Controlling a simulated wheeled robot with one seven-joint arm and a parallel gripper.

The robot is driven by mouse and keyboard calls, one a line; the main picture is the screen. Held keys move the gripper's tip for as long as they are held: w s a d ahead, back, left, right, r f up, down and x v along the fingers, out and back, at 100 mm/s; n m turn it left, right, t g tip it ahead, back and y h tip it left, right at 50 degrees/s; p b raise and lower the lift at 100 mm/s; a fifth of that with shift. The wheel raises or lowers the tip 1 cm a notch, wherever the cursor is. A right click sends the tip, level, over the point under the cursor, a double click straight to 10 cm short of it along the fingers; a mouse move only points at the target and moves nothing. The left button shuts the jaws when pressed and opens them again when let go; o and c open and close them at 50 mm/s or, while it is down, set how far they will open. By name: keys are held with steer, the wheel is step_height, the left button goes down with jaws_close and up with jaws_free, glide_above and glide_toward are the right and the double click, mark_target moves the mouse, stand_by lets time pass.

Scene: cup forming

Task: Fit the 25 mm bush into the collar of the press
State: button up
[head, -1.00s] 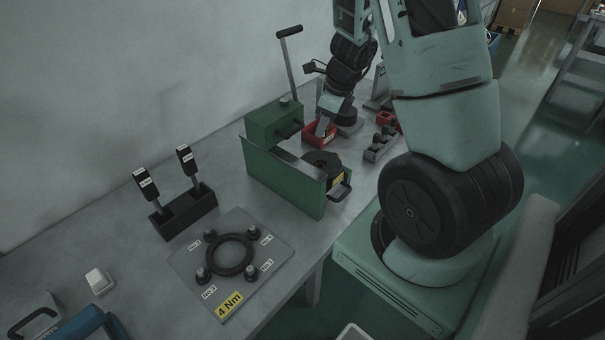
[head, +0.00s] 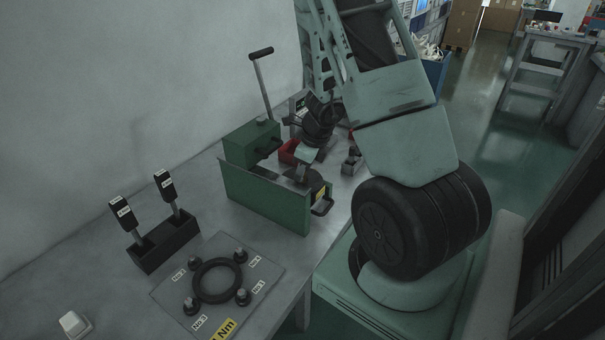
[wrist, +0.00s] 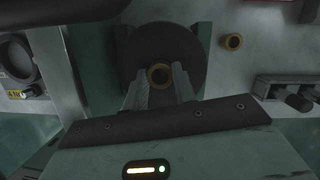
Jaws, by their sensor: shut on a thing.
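The green press (head: 265,198) with a lever (head: 262,80) stands on the bench against the wall side. My gripper (wrist: 160,72) is shut on a small brass ring-shaped bush (wrist: 160,66). In the wrist view it is above the round black disc (wrist: 150,40) of the press, which fills the area behind the bush. The collar cannot be made out, as the bush and fingers cover the disc's middle. I cannot tell the gap between bush and disc. In the head view my gripper (head: 301,173) is small and dark over the press.
A second brass ring (wrist: 232,41) lies apart on the bench. A grey block with dark pegs (wrist: 287,92) is at the right. Black-handled tools in a holder (head: 165,244) and a plate with a black ring (head: 263,270) lie in front.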

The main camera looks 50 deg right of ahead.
steer(key=shift+f, duration=0.2)
steer(key=shift+f, duration=0.15)
steer(key=o, duration=1)
steer(key=shift+c, duration=0.2)
steer(key=shift+r, duration=0.2)
